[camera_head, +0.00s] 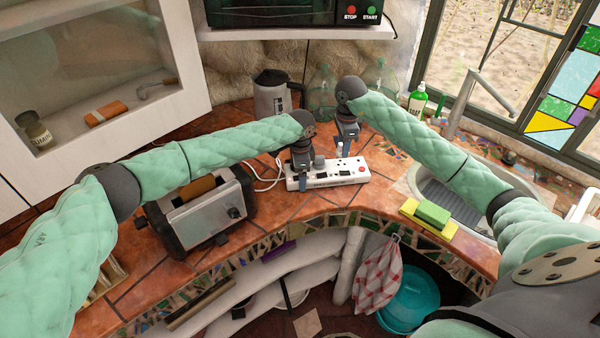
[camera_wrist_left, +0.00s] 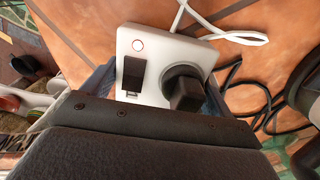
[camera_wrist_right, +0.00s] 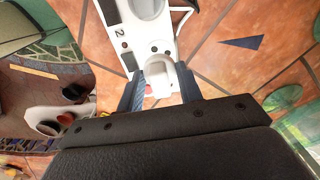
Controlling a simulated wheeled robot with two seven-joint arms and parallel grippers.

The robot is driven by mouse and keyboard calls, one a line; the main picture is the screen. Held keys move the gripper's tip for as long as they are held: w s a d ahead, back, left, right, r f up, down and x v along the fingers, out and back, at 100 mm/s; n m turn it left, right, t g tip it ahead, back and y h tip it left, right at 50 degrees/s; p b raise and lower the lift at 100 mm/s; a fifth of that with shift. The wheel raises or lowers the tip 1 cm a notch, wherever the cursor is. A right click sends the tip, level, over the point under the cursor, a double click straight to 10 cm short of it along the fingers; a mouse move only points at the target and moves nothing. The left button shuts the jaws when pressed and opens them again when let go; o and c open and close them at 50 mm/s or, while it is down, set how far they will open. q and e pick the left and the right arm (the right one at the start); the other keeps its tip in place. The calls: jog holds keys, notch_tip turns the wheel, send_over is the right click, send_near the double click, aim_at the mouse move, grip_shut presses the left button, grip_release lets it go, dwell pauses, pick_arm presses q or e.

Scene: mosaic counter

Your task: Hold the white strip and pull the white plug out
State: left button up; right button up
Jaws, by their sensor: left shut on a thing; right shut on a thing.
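The white strip (camera_head: 349,175) lies on the tiled counter. My left gripper (camera_head: 302,180) is shut around its left end; the left wrist view shows the strip (camera_wrist_left: 150,45) between the fingers (camera_wrist_left: 150,95), with a red-ringed button, a black switch and a black plug (camera_wrist_left: 186,88). My right gripper (camera_head: 344,150) is over the strip's right part. In the right wrist view its fingers (camera_wrist_right: 161,90) are shut on the white plug (camera_wrist_right: 158,76), which overlaps the strip's end. I cannot tell whether its pins are in the socket. A grey plug (camera_head: 319,162) stands between the grippers.
A toaster (camera_head: 200,210) stands at the left under my left arm. A kettle (camera_head: 272,95) and bottles stand behind. Cables run behind the strip. The counter's front edge is close.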

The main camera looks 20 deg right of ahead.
pick_arm(q)
jog(key=o, duration=0.6)
notch_tip(320, 180, up, 12)
dwell(0.4)
dwell(0.4)
